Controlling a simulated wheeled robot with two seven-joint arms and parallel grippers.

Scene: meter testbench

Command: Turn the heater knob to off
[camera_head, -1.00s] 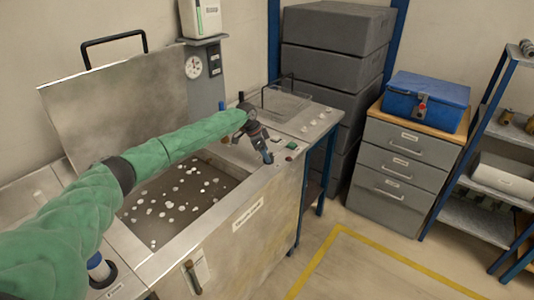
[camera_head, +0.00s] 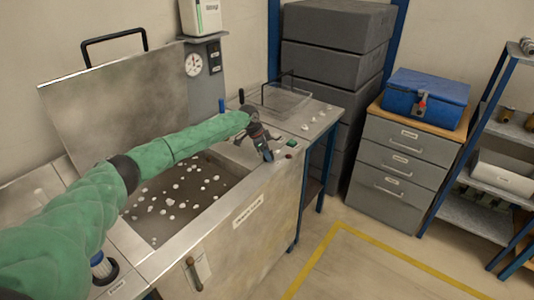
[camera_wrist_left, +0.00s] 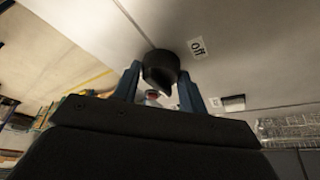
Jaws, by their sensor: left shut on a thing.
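The heater knob (camera_wrist_left: 160,68) is a dark round knob with a pointed part, on the pale metal top of the bench in the left wrist view. A white label reading "Off" (camera_wrist_left: 197,47) is beside it. My left gripper (camera_wrist_left: 158,85) has its two blue fingers on either side of the knob and is shut on it. In the head view, my left gripper (camera_head: 265,153) is at the front right of the open tank, where it hides the knob. My right gripper is in neither view.
The open tank (camera_head: 231,197) holds liquid with several pale floating pieces. A raised lid (camera_head: 110,105) stands behind it. A red and green button (camera_head: 291,143) is right of the gripper. A clear basket (camera_head: 287,99) sits farther back.

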